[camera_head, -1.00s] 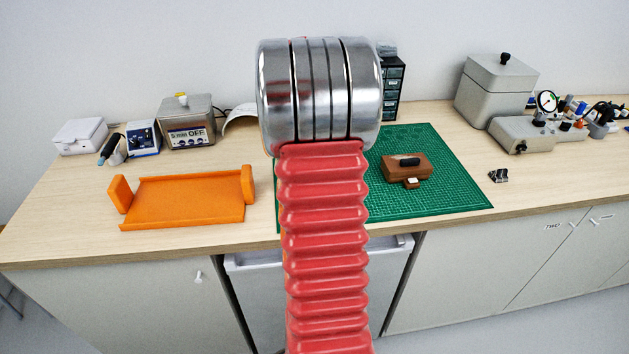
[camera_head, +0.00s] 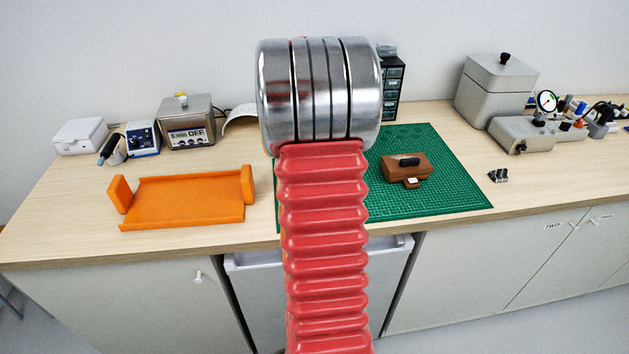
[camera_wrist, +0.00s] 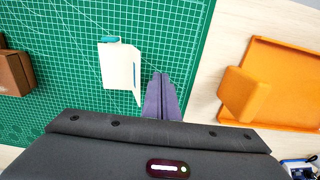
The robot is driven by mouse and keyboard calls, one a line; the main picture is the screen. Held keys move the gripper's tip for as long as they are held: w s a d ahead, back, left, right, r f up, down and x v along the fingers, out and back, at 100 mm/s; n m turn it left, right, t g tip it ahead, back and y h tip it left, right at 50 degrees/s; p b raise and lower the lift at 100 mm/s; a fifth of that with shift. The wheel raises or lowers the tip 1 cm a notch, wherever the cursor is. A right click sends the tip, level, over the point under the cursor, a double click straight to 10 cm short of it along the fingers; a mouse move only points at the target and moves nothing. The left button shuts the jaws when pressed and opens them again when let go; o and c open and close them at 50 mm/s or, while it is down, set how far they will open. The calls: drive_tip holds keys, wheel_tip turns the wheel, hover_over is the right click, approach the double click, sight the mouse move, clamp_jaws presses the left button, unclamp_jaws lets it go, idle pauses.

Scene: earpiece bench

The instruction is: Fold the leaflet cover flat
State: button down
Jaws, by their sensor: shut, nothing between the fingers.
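The leaflet (camera_wrist: 114,66) is a small cream-white folded piece on the green mat in the wrist view, with a teal mark at its far edge. Its cover (camera_wrist: 137,74), on the right side, looks raised at an angle, not flat. My gripper (camera_wrist: 163,76) is shut and empty, its purple-grey fingers just right of the cover. I cannot tell whether they touch it. In the head view my own arm hides both leaflet and gripper.
The green cutting mat (camera_head: 440,195) carries a brown case (camera_head: 421,162) with a dark handle, left of the leaflet in the wrist view. An orange tray (camera_head: 185,198) lies on the bare wood beyond the mat's other side. A small dark part (camera_head: 498,176) lies right of the mat.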

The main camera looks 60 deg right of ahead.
drive_tip(key=shift+f, duration=0.1)
drive_tip(key=shift+f, duration=0.4)
drive_tip(key=shift+s+d, duration=0.1)
drive_tip(key=shift+s, duration=0.05)
drive_tip(key=shift+s+d, duration=2.3)
drive_tip(key=shift+d, duration=0.1)
drive_tip(key=shift+s+d+f, duration=0.15)
drive_tip(key=shift+f, duration=0.85)
idle(0.5)
wheel_tip(320, 180, up, 9)
idle(1.1)
